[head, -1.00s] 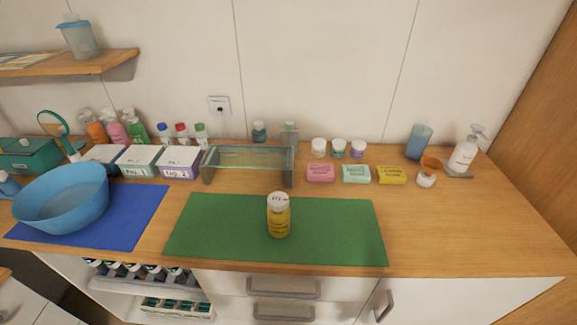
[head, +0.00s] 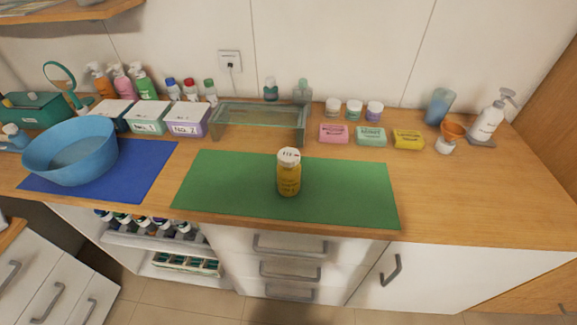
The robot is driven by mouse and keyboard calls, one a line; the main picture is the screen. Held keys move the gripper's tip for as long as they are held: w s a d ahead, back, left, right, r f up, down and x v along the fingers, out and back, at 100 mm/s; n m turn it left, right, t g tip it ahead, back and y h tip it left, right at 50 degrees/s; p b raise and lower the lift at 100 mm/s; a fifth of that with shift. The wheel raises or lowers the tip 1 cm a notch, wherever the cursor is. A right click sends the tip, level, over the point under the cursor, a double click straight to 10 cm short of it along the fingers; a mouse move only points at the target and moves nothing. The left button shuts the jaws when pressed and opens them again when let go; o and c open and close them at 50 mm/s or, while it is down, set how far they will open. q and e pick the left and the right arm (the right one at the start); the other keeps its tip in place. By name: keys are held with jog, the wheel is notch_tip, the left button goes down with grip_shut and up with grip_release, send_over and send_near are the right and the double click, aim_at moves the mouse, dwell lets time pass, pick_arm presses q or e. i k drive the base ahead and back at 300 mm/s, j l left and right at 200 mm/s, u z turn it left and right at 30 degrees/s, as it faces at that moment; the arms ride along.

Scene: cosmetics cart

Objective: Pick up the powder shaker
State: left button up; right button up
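A yellow bottle with a white, labelled cap (head: 288,174) stands upright on the green mat (head: 350,192), near the middle of the counter. It looks like the powder shaker, but its label is too small to read. Neither of my grippers shows in the head view.
A glass rack (head: 258,124) stands behind the mat. A blue basin (head: 72,152) sits on a blue mat (head: 148,172) at left. Soap bars (head: 371,137) and small jars line the back right. Drawers (head: 290,247) are below the counter.

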aim_at(288, 179)
jog(key=u, duration=1.6)
jog(key=z, duration=1.5)
jog(key=k+j+u, duration=0.2)
jog(key=j, duration=0.55)
jog(key=j+u, duration=0.2)
jog(key=j, duration=0.55)
